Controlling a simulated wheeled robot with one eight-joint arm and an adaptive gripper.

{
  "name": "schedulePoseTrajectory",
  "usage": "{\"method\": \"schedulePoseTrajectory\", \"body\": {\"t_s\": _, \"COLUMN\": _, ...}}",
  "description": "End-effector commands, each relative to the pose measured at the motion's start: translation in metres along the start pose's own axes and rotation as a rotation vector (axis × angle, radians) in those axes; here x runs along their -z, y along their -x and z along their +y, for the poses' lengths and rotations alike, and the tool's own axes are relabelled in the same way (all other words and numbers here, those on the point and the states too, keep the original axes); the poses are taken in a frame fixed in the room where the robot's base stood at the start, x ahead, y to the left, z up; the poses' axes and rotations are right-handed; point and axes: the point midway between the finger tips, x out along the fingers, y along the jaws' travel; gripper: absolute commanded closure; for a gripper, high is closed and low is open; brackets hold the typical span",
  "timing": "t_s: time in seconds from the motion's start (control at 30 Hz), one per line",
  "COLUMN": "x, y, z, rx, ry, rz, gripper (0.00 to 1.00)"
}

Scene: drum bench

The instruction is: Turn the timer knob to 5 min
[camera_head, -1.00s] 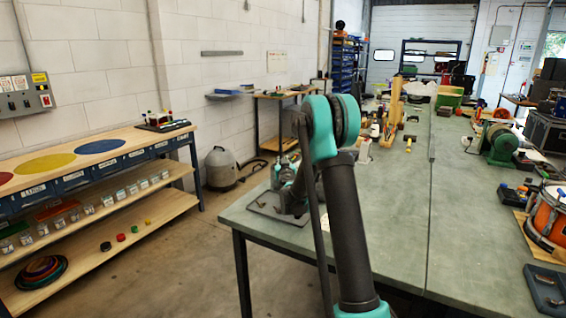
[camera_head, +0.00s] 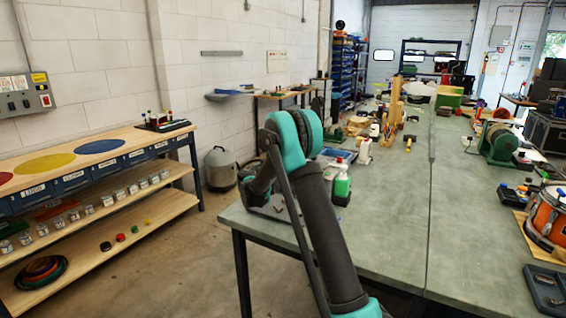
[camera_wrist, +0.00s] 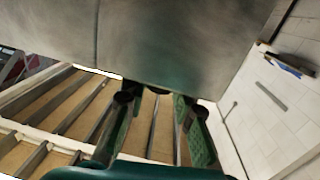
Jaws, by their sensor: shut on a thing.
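My gripper (camera_wrist: 157,100) reaches up in the wrist view to the lower edge of a large, plain grey surface (camera_wrist: 180,45). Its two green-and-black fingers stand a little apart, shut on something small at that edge. This is where the timer knob would be, but its face, pointer and any minute marks are hidden. A dark plate (camera_head: 268,212) shows partly beside my arm at the bench's left corner.
A green machine (camera_head: 498,143) and an orange drum (camera_head: 547,218) are at the right. The bench's middle is mostly clear. A wooden shelf unit (camera_head: 140,230) stands at the left.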

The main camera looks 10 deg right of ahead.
Motion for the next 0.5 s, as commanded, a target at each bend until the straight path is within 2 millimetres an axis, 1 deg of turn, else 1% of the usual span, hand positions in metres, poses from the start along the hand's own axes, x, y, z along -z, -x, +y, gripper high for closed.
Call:
{"method": "schedulePoseTrajectory", "body": {"t_s": 0.07, "x": 0.0, "y": 0.0002, "z": -0.0028, "rx": -0.07, "ry": 0.0, "rz": -0.003, "gripper": 1.0}}
{"method": "schedulePoseTrajectory", "body": {"t_s": 0.5, "x": -0.0001, "y": -0.0009, "z": -0.0014, "rx": -0.49, "ry": 0.0, "rz": -0.025, "gripper": 1.0}}
